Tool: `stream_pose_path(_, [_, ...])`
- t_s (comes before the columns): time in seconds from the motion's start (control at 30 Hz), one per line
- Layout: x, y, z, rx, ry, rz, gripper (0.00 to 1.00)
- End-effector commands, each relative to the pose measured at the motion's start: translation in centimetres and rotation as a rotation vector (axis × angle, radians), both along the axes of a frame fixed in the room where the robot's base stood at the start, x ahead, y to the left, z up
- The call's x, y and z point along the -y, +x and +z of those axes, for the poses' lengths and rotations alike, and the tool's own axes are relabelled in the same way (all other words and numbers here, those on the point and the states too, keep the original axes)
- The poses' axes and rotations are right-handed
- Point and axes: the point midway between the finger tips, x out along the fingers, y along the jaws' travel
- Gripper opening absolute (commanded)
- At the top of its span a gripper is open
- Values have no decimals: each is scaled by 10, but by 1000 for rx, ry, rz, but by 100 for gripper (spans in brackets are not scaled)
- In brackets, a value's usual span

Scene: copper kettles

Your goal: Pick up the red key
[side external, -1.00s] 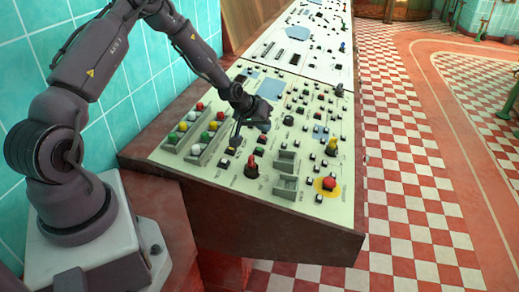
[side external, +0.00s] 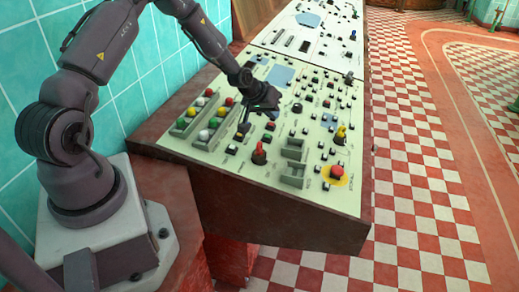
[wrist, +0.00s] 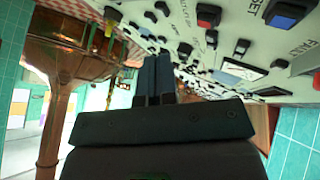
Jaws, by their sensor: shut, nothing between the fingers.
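A red-topped key-like switch (side external: 259,155) stands upright on the near part of the pale control panel (side external: 215,143). It is small, and I cannot be sure that it is the red key. My gripper (side external: 264,100) is low over the panel, behind this switch and apart from it; its fingertips are hard to make out there. In the wrist view my gripper (wrist: 157,62) has its two dark fingers together with nothing between them. No red key shows at the fingertips in the wrist view.
A red button on a yellow disc (side external: 336,172) is at the panel's near right corner. Red, white, yellow and green knobs (side external: 205,118) stand in rows at the left. Grey open boxes (side external: 293,152) are near the middle. A teal tiled wall (side external: 125,60) borders the left.

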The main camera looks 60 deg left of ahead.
Motion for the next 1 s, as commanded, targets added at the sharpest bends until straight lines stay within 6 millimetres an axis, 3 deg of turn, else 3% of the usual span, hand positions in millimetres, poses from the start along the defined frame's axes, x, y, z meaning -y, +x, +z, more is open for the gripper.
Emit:
stream_pose_path(0.03, [0, 0, 0, 0, 0, 0, 7])
stream_pose_path(0.2, [0, 0, 0, 0, 0, 0, 43])
stream_pose_path(0.47, [0, 0, 1, 1, 1, 0, 43])
stream_pose_path(0.57, [-1, 1, 12, 2, 2, 0, 43])
stream_pose_path(0.9, [-1, 0, 118, 7, 6, 1, 43])
stream_pose_path(1.0, [41, -22, 77, -174, 42, -186, 43])
